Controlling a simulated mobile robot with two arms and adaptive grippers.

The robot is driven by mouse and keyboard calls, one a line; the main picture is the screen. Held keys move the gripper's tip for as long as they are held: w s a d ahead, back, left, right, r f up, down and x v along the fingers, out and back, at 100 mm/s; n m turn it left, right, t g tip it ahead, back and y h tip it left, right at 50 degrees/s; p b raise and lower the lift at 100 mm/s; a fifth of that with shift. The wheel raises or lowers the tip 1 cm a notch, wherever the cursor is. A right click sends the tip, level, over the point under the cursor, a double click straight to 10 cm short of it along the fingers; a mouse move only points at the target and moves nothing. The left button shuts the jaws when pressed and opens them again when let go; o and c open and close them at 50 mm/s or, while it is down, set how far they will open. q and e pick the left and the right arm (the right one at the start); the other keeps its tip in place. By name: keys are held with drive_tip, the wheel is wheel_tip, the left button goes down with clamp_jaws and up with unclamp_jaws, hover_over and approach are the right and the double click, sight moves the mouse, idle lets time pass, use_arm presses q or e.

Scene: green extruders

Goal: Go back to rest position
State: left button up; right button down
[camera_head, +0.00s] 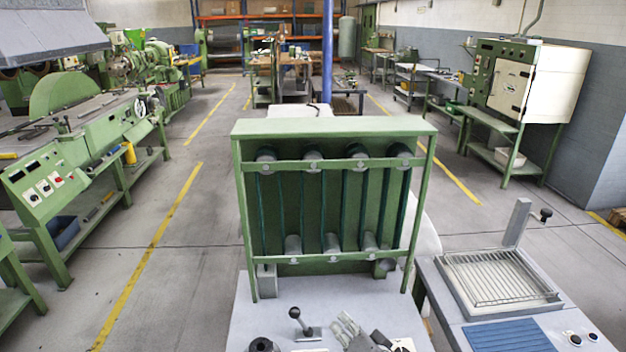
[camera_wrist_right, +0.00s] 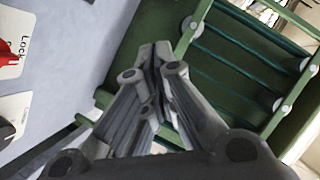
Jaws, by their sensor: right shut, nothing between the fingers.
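My right gripper (camera_head: 346,328) shows at the bottom of the head view, over the grey top of the near bench (camera_head: 243,318). It also shows in the right wrist view (camera_wrist_right: 153,58), with its fingers together and nothing between them. The green extruder frame (camera_head: 334,126) stands upright just beyond it, with several rollers and dark green vertical strips. In the right wrist view, part of this green frame (camera_wrist_right: 232,62) fills the upper right, beyond the fingertips. My left gripper is not in view.
A lever with a black knob (camera_head: 296,313) stands on the bench left of my right gripper. A red switch (camera_wrist_right: 10,58) labelled "Lock" shows in the wrist view. A side table (camera_head: 470,328) with a wire-grid tray (camera_head: 450,262) stands at right. Green machines (camera_head: 85,145) line the left.

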drive_tip(key=s+d+f+n+g+h, duration=0.2)
drive_tip(key=s+d+n+g, duration=0.15)
drive_tip(key=s, duration=0.65)
drive_tip(key=s+d+f+n+g+h, duration=0.2)
drive_tip(key=s+d+g, duration=0.15)
drive_tip(key=s, duration=0.75)
drive_tip(key=s+d+f+n+g+h, duration=0.25)
drive_tip(key=s+d, duration=0.25)
drive_tip(key=s, duration=0.5)
wheel_tip(320, 180, down, 25)
drive_tip(key=s+g, duration=0.1)
drive_tip(key=g, duration=0.1)
drive_tip(key=s+d+f+g+b, duration=0.1)
drive_tip(key=s+d+f, duration=0.1)
drive_tip(key=s+f, duration=1.5)
drive_tip(key=shift+s+d+f+n+y, duration=0.15)
drive_tip(key=shift+d+f+n+y, duration=0.2)
drive_tip(key=shift+n, duration=0.05)
